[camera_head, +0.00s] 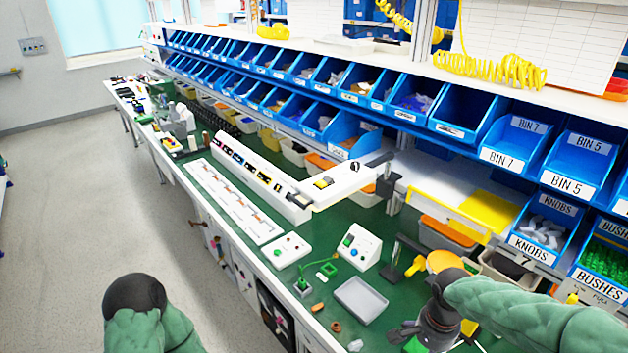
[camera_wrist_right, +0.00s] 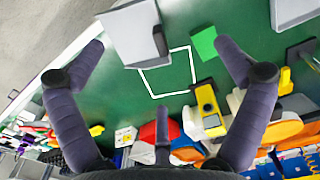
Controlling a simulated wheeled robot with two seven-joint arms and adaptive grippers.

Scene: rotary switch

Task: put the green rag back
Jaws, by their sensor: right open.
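A flat, bright green square, which looks like the green rag (camera_wrist_right: 203,43), lies on the darker green bench top in the right wrist view. A white square outline (camera_wrist_right: 168,94) is marked on the bench beside it, and the rag lies outside that outline. My right gripper (camera_wrist_right: 160,50) is open and empty above the bench, its fingers spread to either side of the outline and rag. In the head view, my right gripper (camera_head: 408,332) is at the lower right, with a bit of bright green beside it. My left forearm shows at the lower left; its gripper is not in view.
A grey tray (camera_head: 361,300) lies left of my right gripper, with a white button box (camera_head: 355,246) behind it. A yellow meter-like device (camera_wrist_right: 208,105) is near the outline. Blue bins (camera_head: 515,143) line the bench's back. The floor at left is clear.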

